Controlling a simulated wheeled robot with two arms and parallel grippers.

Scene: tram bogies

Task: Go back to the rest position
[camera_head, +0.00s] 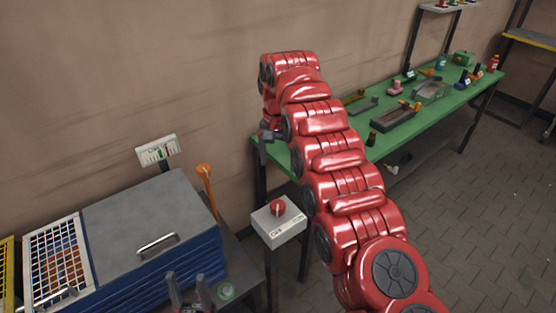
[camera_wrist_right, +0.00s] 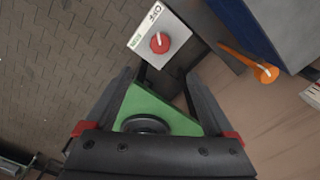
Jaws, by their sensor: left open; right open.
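My right arm, red and jointed, reaches from the bottom right up across the middle of the head view. Its gripper (camera_head: 266,143) hangs at the near left corner of the green table, pointing down. In the right wrist view the two dark fingers (camera_wrist_right: 160,76) stand apart with nothing held between them. My left gripper (camera_head: 190,297) shows only in part at the bottom edge of the head view, with its two fingers apart and empty.
A grey switch box (camera_head: 280,229) with a red knob (camera_head: 277,208) stands below my right gripper. The green table (camera_head: 425,120) carries several parts and tools. A blue cabinet (camera_head: 130,225) and an orange-topped lever (camera_head: 205,171) are at left. Tiled floor is open at right.

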